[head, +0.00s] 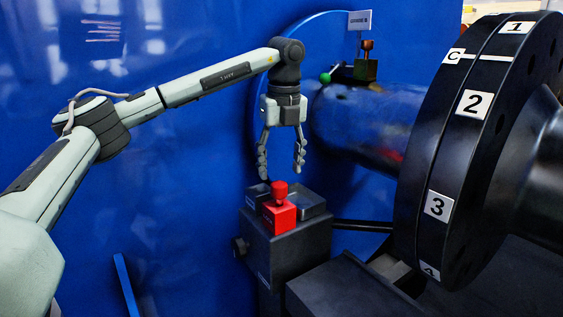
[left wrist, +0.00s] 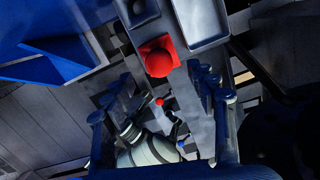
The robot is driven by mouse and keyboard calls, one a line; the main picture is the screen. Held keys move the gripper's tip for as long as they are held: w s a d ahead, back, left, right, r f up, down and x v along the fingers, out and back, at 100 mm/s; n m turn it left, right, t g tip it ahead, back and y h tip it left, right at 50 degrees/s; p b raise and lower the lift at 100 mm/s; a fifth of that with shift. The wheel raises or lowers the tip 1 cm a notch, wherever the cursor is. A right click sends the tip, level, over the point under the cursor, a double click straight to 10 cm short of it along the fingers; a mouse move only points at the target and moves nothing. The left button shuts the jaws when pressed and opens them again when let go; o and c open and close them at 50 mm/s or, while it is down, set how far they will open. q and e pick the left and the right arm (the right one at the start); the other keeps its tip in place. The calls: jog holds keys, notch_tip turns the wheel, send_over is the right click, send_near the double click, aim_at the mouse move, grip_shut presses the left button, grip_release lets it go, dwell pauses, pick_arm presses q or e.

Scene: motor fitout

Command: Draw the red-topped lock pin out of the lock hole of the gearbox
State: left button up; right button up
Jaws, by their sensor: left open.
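A red-topped pin (head: 280,191) stands upright in a red block (head: 278,215) on top of a dark box-shaped housing (head: 287,250), in the lower middle of the head view. The left wrist view shows its round red top (left wrist: 159,63) in front of the red block. The hole around the pin is hidden. My left gripper (head: 281,172) points down just above the red top, open and empty. Its fingers are spread to either side and appear apart from the pin. My right gripper is not in view.
A large black flange (head: 420,215) with numbered plates stands at the right. Behind the gripper are a shiny round shaft (head: 365,120), a small block with a copper-coloured knob (head: 367,48) and a green ball (head: 325,78). A blue wall (head: 190,180) fills the back.

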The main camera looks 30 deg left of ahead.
aim_at(279, 183)
pick_arm(q)
jog(key=shift+w+a+f, duration=0.1)
jog(key=shift+a+f, duration=0.1)
jog(key=shift+f, duration=1.7)
jog(key=shift+w+a+f, duration=0.1)
jog(key=shift+a+f, duration=0.1)
jog(key=shift+f, duration=1.7)
jog(key=shift+r, duration=0.1)
grip_shut()
